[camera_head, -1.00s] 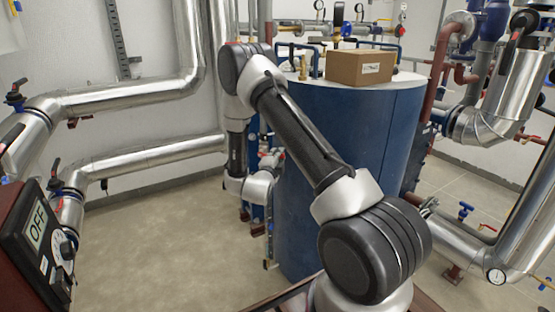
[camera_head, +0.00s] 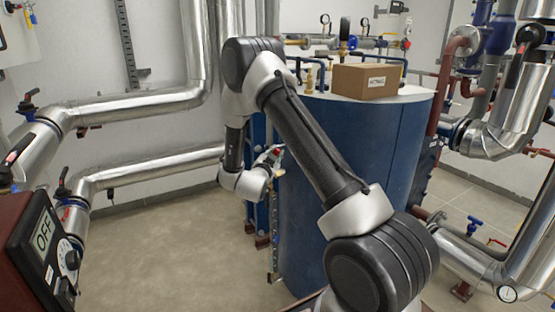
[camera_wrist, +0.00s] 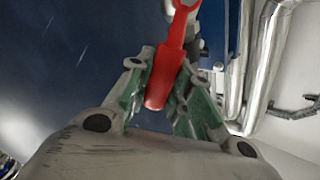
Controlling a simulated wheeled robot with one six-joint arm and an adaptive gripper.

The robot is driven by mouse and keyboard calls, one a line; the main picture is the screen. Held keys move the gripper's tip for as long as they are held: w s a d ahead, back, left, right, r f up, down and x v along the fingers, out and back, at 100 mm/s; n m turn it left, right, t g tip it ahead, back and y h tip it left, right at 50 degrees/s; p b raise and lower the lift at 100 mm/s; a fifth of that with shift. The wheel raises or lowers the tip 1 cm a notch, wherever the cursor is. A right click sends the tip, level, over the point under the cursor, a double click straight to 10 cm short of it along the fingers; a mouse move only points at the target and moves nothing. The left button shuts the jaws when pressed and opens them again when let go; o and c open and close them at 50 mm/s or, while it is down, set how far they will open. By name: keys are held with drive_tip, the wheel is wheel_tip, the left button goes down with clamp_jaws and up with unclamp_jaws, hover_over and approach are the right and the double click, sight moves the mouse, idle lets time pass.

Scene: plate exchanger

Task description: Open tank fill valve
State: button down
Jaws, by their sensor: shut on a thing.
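The blue tank (camera_head: 350,150) stands in the middle of the head view behind my arm. In the wrist view a red lever handle (camera_wrist: 165,75), the valve's, runs up from between the fingers. My gripper (camera_wrist: 160,82) is shut on it, with a green-padded finger on each side. In the head view my gripper (camera_head: 274,156) is small, at the tank's left side beside the thin piping there. The valve body is mostly hidden there, so I cannot tell the lever's exact angle from the pipe.
A cardboard box (camera_head: 366,82) sits on the tank top. Large silver pipes (camera_head: 150,160) run along the wall at left. A control panel reading OFF (camera_head: 45,240) stands at lower left. The floor (camera_head: 190,250) left of the tank is clear.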

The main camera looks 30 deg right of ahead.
drive_tip(key=shift+w+a+r+n, duration=0.2)
drive_tip(key=shift+w+a+n, duration=0.15)
drive_tip(key=shift+n, duration=0.45)
drive_tip(key=c, duration=1.3)
unclamp_jaws()
drive_tip(key=shift+o, duration=0.2)
drive_tip(key=shift+s+a, duration=0.1)
drive_tip(key=shift+a, duration=0.05)
drive_tip(key=v, duration=1.1)
drive_tip(key=shift+s+a, duration=0.25)
